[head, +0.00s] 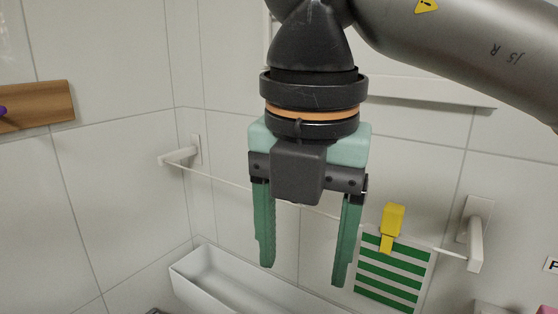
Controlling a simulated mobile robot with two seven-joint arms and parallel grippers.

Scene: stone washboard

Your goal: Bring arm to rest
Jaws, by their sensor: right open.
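My right gripper (305,272) hangs in the middle of the head view with its fingers pointing down. Its two green fingers are wide apart, with nothing between them but the wall and a white line behind. Its arm comes in from the upper right. My left gripper is not in the view.
A thin line runs between two white wall brackets, left (182,154) and right (475,232). A yellow clip (392,226) holds a green-and-white striped cloth (393,275) there, right of the gripper. A white trough (225,283) lies below. A wooden shelf (45,103) is at left.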

